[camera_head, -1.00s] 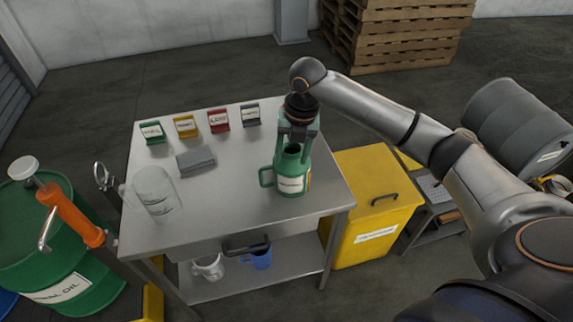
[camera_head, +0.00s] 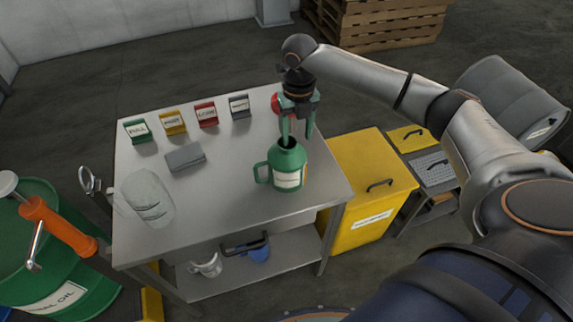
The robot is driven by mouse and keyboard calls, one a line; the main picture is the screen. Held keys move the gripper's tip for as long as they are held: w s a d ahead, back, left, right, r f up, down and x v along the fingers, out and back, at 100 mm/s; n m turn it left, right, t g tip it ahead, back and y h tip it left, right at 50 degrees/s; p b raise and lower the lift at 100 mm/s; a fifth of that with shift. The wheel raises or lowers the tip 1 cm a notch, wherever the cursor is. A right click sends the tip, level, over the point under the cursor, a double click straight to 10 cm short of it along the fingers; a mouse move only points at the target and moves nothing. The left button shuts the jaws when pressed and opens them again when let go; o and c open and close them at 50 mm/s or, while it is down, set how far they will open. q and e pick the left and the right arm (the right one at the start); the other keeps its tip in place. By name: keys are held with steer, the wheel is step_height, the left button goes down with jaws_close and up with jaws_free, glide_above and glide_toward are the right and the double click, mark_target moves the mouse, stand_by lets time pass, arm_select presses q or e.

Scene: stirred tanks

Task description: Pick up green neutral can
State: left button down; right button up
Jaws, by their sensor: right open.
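The green can (camera_head: 288,166) stands upright on the steel table (camera_head: 225,215), toward its right side. It has a side handle on the left, a white label on the front and an open neck on top. My right gripper (camera_head: 297,138) points down at the can's neck from above and behind. Its green fingers are apart, with the neck close below or between them; whether they touch it I cannot tell. My left gripper is not in view.
Small green, yellow, red and grey labelled holders (camera_head: 206,115) line the table's back. A grey block (camera_head: 185,157) and a clear jug (camera_head: 149,197) stand left. A yellow bin (camera_head: 370,190) stands right of the table; a green oil drum (camera_head: 45,255) stands left.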

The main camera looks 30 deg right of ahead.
step_height(320, 180, down, 4)
steer(key=shift+s+d+f, duration=0.1)
steer(key=shift+s, duration=0.05)
steer(key=shift+c, duration=0.3)
jaws_close()
stand_by(1.0)
